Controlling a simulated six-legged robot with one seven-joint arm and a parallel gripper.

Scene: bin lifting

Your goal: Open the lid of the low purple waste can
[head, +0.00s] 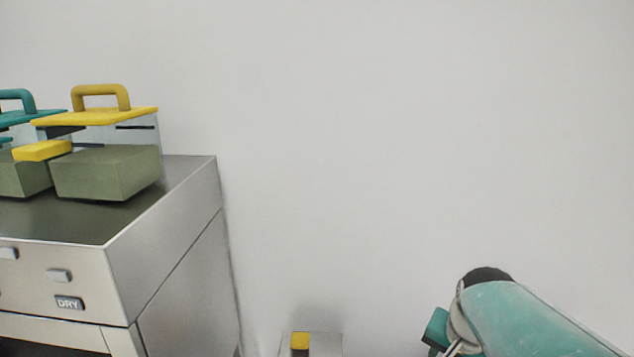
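No purple waste can shows in the head view. My arm comes in at the lower right as a teal rounded link with a dark cap and a smaller teal block beside it. No gripper fingers can be made out, so my gripper is out of view.
A metal cabinet (165,285) labelled DRY stands at the left. On it are a clear container with a yellow lid (95,116) and one with a teal lid (22,117). A small grey object with a yellow part (300,342) is cut off at the bottom edge. Behind is a plain wall (400,150).

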